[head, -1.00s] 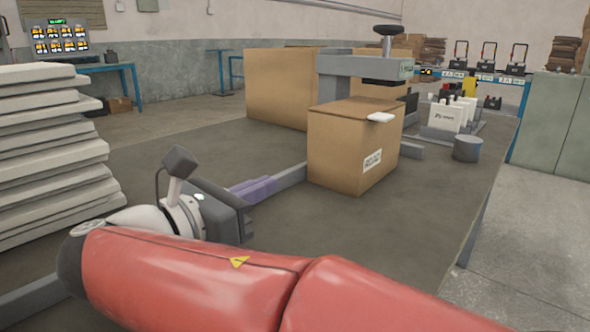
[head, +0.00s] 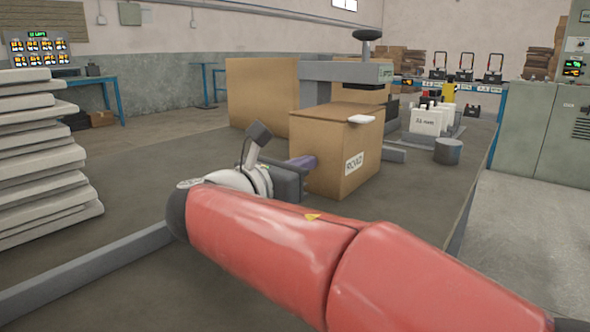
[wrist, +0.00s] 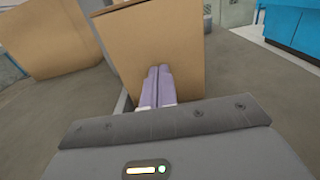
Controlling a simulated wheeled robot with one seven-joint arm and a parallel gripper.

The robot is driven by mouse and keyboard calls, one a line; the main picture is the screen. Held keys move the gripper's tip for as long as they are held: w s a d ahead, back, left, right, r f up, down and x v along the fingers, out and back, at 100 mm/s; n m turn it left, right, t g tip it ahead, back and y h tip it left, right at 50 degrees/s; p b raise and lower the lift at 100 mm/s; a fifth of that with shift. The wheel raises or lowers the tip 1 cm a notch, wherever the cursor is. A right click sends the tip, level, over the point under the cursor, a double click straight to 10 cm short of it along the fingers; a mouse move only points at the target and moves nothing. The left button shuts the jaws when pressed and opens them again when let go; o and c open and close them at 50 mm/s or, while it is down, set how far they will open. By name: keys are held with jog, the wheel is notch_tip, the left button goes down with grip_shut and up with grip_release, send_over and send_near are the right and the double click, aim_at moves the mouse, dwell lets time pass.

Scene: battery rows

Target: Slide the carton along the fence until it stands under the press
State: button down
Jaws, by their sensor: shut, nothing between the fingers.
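The brown carton (head: 330,155) stands upright on the grey table, with a white label on its side and a pale piece on top. It also shows in the wrist view (wrist: 155,40). The grey press (head: 345,72), with a black knob and dark plate, rises behind the carton, which stands on its near side. The grey fence (head: 95,268) runs along the table; the carton hides part of it. My gripper (head: 305,162) has its purple fingers shut together and empty, tips at the carton's near left face. In the wrist view the fingers (wrist: 157,80) appear against that face.
A larger brown box (head: 262,95) stands behind the carton to the left. A grey cylinder (head: 448,151) and white packs (head: 427,122) stand to the right. A stack of pale slabs (head: 40,150) is at the left. The table left of the carton is mostly clear.

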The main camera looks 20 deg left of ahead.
jog(key=p+x, duration=0.3)
jog(key=x, duration=0.3)
jog(key=shift+w+d+r, duration=0.2)
jog(key=shift+w, duration=0.1)
jog(key=shift+w+d+f+p, duration=0.2)
jog(key=shift+w+p, duration=0.1)
jog(key=shift+w, duration=0.2)
jog(key=shift+s, duration=0.1)
